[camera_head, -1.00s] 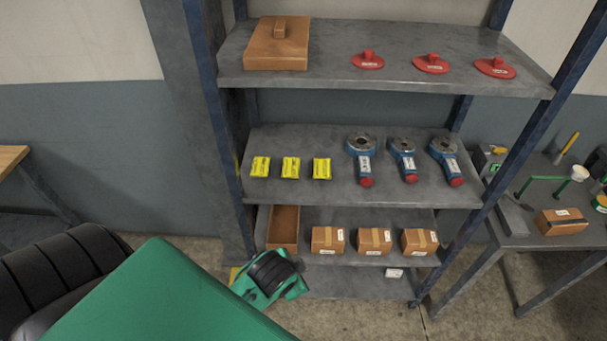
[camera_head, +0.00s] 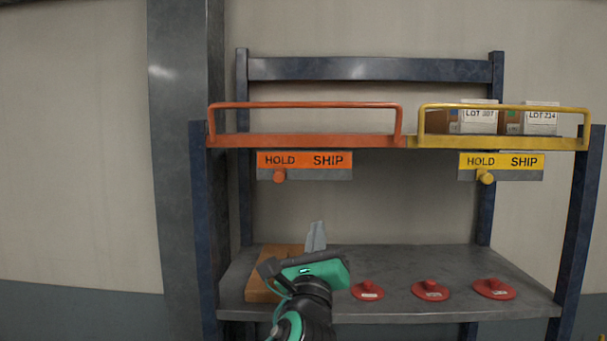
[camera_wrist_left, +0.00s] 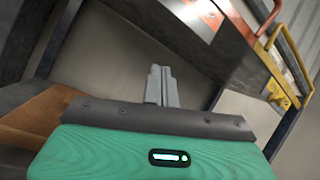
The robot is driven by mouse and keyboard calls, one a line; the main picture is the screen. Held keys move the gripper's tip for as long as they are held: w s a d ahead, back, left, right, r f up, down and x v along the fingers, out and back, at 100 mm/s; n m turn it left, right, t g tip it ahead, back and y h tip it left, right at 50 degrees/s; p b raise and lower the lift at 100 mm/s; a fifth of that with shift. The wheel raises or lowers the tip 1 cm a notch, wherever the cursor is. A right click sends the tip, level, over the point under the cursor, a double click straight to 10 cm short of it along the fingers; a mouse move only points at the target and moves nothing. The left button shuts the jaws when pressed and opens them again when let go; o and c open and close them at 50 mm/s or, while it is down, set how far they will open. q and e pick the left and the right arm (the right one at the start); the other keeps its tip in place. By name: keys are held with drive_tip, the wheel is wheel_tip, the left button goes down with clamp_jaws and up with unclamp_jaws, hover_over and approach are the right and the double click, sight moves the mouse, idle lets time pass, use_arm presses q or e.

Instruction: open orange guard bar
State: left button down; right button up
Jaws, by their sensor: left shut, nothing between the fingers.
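The orange guard bar (camera_head: 305,104) stands upright along the front of the orange-edged left half of the top shelf. Below it is an orange HOLD/SHIP plate (camera_head: 304,160) with an orange knob (camera_head: 279,176) near its HOLD end. My left gripper (camera_head: 316,237) points up below this plate, in front of the shelf underneath. It is shut and empty, apart from the bar. In the left wrist view its closed fingers (camera_wrist_left: 160,86) point toward the rack's upper part. My right gripper is not in view.
A yellow guard bar (camera_head: 505,107) and yellow HOLD/SHIP plate (camera_head: 501,166) are on the right, with boxes labelled LOT (camera_head: 480,118) behind the bar. The shelf below holds a brown wooden box (camera_head: 262,291) and several red-knobbed discs (camera_head: 430,290).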

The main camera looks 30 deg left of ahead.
use_arm(q)
drive_tip(key=s+r+m+t+y, duration=0.3)
drive_tip(key=s+r+y, duration=0.15)
drive_tip(key=r, duration=0.85)
drive_tip(key=p+x, duration=0.6)
drive_tip(key=x, duration=0.3)
drive_tip(key=shift+w+a+g, duration=0.3)
drive_tip(key=shift+w+a, duration=0.15)
